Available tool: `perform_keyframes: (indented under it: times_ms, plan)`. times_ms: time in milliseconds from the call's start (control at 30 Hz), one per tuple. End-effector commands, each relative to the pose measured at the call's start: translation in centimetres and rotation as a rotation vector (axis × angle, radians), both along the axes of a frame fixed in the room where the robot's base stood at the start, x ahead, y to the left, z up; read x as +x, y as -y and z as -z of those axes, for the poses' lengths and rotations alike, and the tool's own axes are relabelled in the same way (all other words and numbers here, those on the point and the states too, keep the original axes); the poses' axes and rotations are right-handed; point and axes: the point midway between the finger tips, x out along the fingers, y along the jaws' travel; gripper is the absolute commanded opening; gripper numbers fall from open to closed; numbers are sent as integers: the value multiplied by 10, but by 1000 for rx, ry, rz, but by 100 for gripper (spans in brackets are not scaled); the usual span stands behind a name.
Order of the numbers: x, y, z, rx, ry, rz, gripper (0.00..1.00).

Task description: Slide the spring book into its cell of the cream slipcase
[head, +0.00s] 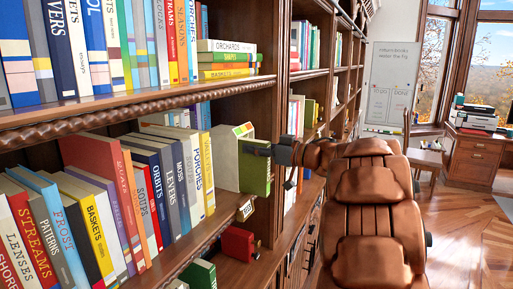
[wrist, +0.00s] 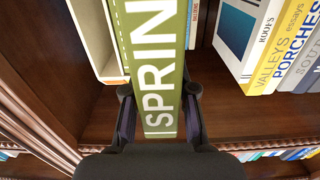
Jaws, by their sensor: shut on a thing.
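The spring book (wrist: 152,60) is green, with SPRIN readable in white on its spine in the wrist view. In the head view the green book (head: 256,178) stands upright at the front of the cream slipcase (head: 226,163). My gripper (wrist: 159,98) is shut on the book, one finger on each side of its spine; it also shows in the head view (head: 262,150). A cream wall of the slipcase shows just left of the book in the wrist view. The book hides the cell, so I cannot tell how deep it sits.
Upright books, including Porches (head: 206,165), stand left of the slipcase on the same shelf. A shelf with stacked books (head: 228,58) lies above. A wooden upright (head: 284,75) is close on the right. A red object (head: 238,243) sits below.

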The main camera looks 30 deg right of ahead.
Motion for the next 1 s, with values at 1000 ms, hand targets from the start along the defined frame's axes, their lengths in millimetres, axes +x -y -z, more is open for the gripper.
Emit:
perform_keyframes:
  times_ms: [1000]
  plan:
    - [17, -11, -1, 0, 2, -1, 0]
